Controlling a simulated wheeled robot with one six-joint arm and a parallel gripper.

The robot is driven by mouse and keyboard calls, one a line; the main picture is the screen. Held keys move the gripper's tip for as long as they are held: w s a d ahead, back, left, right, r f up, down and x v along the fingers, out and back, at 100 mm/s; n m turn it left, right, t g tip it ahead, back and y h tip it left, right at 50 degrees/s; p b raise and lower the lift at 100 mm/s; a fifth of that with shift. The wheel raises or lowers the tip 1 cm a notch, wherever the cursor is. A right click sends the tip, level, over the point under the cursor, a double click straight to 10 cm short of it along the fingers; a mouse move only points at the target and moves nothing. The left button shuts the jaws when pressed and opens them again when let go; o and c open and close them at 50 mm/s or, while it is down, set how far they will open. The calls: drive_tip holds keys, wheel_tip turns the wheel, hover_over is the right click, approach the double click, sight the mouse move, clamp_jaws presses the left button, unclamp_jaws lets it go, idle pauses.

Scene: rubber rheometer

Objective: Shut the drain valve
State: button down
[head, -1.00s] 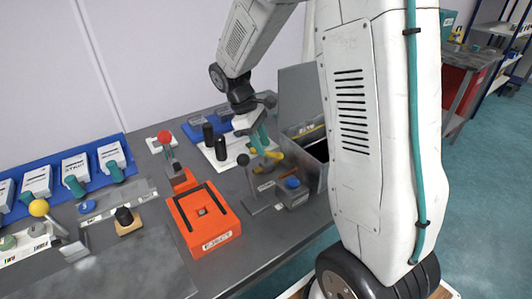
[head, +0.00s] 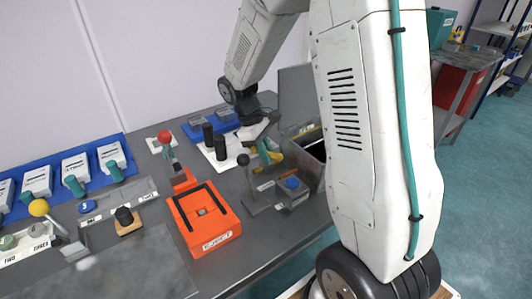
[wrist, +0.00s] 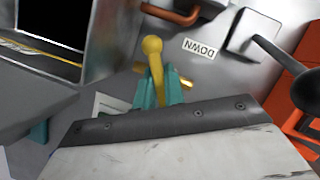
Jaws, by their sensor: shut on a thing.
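The drain valve's yellow lever (wrist: 153,47) shows in the wrist view, with its rounded end just beyond my fingertips. A brass-coloured piece (wrist: 186,83) shows beside my right finger. My gripper (wrist: 158,86) has teal fingers shut on the lever, one on each side. In the head view my gripper (head: 267,151) is low beside the grey metal housing, and a bit of yellow (head: 275,155) shows next to it. My fingers and wrist hide the lower part of the lever and the valve body.
An open grey box (head: 316,150) stands right of my gripper.

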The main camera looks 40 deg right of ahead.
drive_tip(key=shift+m+y, duration=0.3)
drive_tip(key=shift+m, duration=0.7)
drive_tip(key=c, duration=1.5)
unclamp_jaws()
drive_tip(key=shift+r, duration=0.1)
drive_tip(key=v, duration=0.7)
drive_tip(key=shift+w+r, duration=0.2)
drive_tip(key=shift+w, duration=0.05)
